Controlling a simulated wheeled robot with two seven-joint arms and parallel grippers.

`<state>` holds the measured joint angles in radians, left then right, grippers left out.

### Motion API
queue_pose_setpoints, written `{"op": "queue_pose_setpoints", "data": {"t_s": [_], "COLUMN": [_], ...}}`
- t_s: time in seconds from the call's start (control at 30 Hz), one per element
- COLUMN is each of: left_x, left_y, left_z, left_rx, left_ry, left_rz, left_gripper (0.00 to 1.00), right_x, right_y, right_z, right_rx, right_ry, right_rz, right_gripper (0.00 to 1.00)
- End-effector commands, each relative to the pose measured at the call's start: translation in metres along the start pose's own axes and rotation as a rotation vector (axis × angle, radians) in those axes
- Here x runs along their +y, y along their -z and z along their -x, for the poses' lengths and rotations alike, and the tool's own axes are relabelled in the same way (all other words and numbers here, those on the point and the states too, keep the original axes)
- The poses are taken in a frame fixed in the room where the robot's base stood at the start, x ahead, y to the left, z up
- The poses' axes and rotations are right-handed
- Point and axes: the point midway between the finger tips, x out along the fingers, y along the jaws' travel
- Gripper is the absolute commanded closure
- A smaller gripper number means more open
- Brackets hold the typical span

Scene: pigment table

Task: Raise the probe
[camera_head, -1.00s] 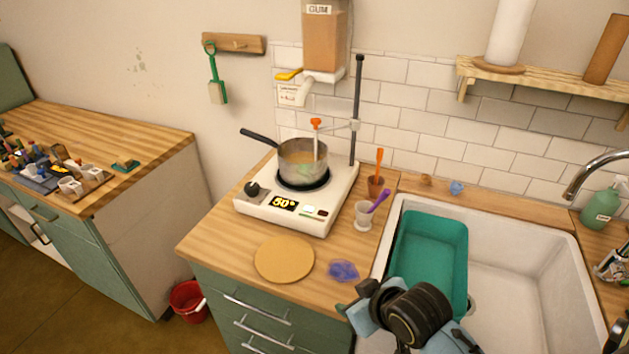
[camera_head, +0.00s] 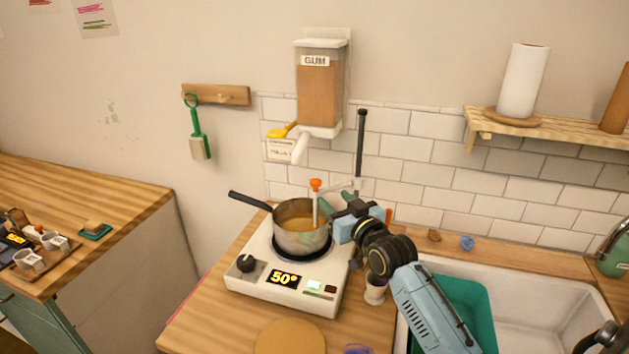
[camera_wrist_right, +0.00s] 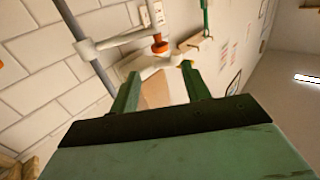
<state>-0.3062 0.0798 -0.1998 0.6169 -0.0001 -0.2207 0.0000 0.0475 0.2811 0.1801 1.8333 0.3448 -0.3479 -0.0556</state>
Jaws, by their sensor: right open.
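The probe (camera_head: 316,205) is a thin pale rod with an orange cap. It stands upright in the steel pot (camera_head: 300,238), held by a side arm of the dark stand pole (camera_head: 361,150). My right gripper (camera_head: 338,209) is open just right of the probe, beside the pot's rim. In the right wrist view the orange cap of the probe (camera_wrist_right: 160,47) shows beyond the two green fingers (camera_wrist_right: 160,72), with nothing visibly gripped. The probe's lower end is hidden in the pot. My left gripper is not in view.
The pot sits on a white hot plate (camera_head: 283,285) reading 50°. A gum dispenser (camera_head: 319,85) with a spout hangs behind it. A cup (camera_head: 375,291) stands under my right arm.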

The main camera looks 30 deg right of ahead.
Motion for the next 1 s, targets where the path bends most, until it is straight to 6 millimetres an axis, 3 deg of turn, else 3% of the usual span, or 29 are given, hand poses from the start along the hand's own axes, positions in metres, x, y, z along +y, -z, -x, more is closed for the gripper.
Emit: {"op": "queue_pose_setpoints", "data": {"t_s": [0.2, 0.5, 0.7, 1.0], "left_x": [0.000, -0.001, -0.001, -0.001], "left_y": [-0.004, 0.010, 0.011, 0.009], "left_z": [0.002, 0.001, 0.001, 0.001], "left_rx": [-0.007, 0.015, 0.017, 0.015], "left_ry": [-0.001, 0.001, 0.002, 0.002], "left_rz": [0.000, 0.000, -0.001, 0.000], "left_gripper": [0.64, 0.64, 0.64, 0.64], "right_x": [-0.001, -0.001, -0.001, -0.001], "right_y": [0.001, 0.000, -0.001, -0.001], "right_z": [-0.044, -0.087, -0.100, -0.102], "right_rx": [0.000, -0.001, -0.001, -0.002], "right_ry": [0.001, 0.001, 0.001, 0.001], "right_rz": [-0.001, -0.001, 0.001, 0.001], "right_gripper": [0.53, 0.53, 0.53, 0.53]}}
